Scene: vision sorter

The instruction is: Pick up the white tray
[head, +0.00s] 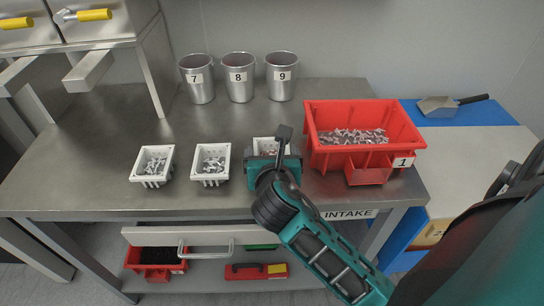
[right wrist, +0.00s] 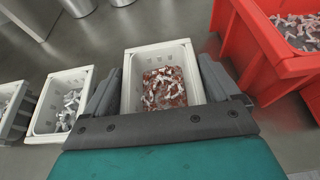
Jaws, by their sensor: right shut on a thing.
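Three white trays stand in a row on the steel table. The rightmost white tray (head: 256,146) is partly hidden by my right gripper (head: 272,160) in the head view. In the right wrist view this tray (right wrist: 160,54) sits between the two grey fingers, one along each side, and holds reddish and pale small parts. My right gripper is shut on it. I cannot tell whether it is clear of the table. The middle white tray (head: 195,176) and the left white tray (head: 135,176) hold pale metal parts. My left gripper is not in view.
A red bin (head: 400,125) marked 1 stands close to the right of the held tray. Metal cups (head: 240,88) marked 7, 8 and 9 stand at the back. A scoop (head: 438,106) lies on a blue surface at right. The steel table (head: 100,130) is bare at left.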

